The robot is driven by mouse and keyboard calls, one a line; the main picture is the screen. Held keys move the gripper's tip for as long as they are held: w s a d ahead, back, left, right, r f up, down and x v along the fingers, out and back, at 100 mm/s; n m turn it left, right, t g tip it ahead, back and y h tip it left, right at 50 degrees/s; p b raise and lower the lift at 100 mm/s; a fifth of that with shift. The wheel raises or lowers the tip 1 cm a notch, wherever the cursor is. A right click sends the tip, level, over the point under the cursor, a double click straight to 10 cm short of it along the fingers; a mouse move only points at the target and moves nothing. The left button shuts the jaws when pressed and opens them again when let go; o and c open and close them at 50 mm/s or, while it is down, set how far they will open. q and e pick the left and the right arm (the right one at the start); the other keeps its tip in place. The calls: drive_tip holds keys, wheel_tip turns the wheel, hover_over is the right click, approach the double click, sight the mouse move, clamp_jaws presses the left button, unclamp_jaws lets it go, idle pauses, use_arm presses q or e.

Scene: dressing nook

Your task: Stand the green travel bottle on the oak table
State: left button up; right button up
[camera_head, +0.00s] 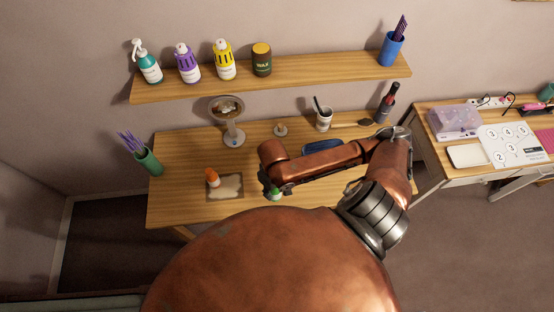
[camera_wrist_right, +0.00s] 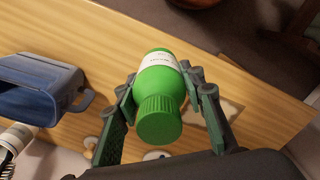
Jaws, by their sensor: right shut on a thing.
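The green travel bottle (camera_wrist_right: 160,85), with a ribbed green cap and a white label, is between the fingers of my right gripper (camera_wrist_right: 163,112). The cap points toward the wrist camera. In the head view only a small green part of the bottle (camera_head: 275,194) shows below my right gripper (camera_head: 270,186); my arm hides the rest. Both are over the front middle of the oak table (camera_head: 180,150). I cannot tell whether the bottle's base touches the wood. My left gripper is not in view.
An orange-capped bottle (camera_head: 212,178) stands at a pale-patched rectangle (camera_head: 238,192), left of my gripper. A blue container (camera_head: 322,146) lies behind my forearm. A mirror (camera_head: 228,112), white cup (camera_head: 324,120) and dark bottle (camera_head: 386,102) stand farther back. The table's front left is clear.

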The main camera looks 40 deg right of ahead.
drive_tip(key=w+f+b, duration=0.2)
drive_tip(key=w+f, duration=0.1)
drive_tip(key=w, duration=0.1)
drive_tip(key=w+d+f+b, duration=0.1)
drive_tip(key=w+f+b, duration=0.1)
drive_tip(key=w, duration=0.3)
drive_tip(key=w+d+f+b, duration=0.1)
drive_tip(key=w+f+b, duration=0.1)
drive_tip(key=w+f, duration=0.2)
drive_tip(key=shift+w+f, duration=0.35)
drive_tip(key=shift+f, duration=0.15)
wheel_tip(320, 180, down, 3)
drive_tip(key=shift+d+f, duration=0.1)
drive_tip(key=o, duration=1.2)
drive_tip(key=shift+f, duration=0.15)
